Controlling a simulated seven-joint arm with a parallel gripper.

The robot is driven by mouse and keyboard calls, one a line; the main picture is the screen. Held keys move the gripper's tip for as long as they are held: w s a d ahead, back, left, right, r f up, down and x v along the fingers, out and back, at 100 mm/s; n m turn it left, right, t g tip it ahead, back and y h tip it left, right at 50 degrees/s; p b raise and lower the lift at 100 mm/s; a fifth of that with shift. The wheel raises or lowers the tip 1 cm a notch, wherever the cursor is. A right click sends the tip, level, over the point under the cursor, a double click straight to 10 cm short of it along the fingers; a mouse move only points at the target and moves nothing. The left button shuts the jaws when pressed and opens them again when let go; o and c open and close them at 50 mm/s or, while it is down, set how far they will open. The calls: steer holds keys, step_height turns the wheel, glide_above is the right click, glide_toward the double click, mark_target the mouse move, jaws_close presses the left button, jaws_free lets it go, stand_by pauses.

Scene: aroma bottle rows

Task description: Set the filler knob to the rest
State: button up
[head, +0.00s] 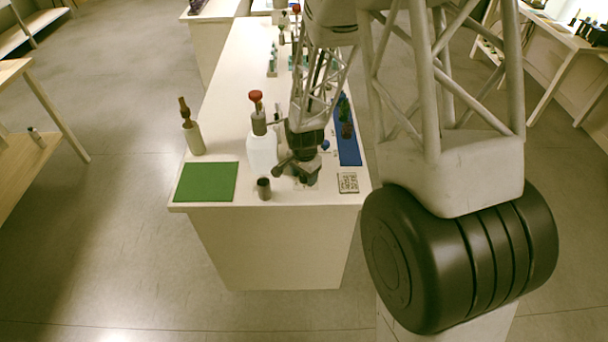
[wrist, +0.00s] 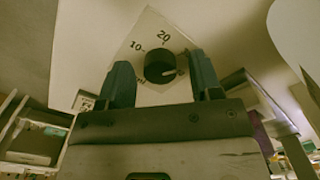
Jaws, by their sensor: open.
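The filler knob (wrist: 160,66) is a round black knob on a pale dial plate (wrist: 148,30) in the wrist view. The marks 10 and 20 show above it; the other marks are too small or covered to read. A light mark shows at the knob's lower right. My gripper (wrist: 160,60) is open, with one dark finger on each side of the knob; I cannot tell whether they touch it. In the head view my gripper (head: 304,168) is low over the near end of the table, right of a white bottle (head: 262,152); the knob is not clear there.
On the table (head: 222,138) are a green mat (head: 207,182), a small dark cup (head: 264,189), a pale holder with a brown bottle (head: 192,137), a printed card (head: 347,183) and a blue tray (head: 350,154). The bottle has a red top (head: 256,97). Several small items stand farther back.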

steer(key=shift+c, duration=0.2)
steer(key=c, duration=0.9)
steer(key=shift+n, duration=0.4)
steer(key=n, duration=1.1)
steer(key=o, duration=0.9)
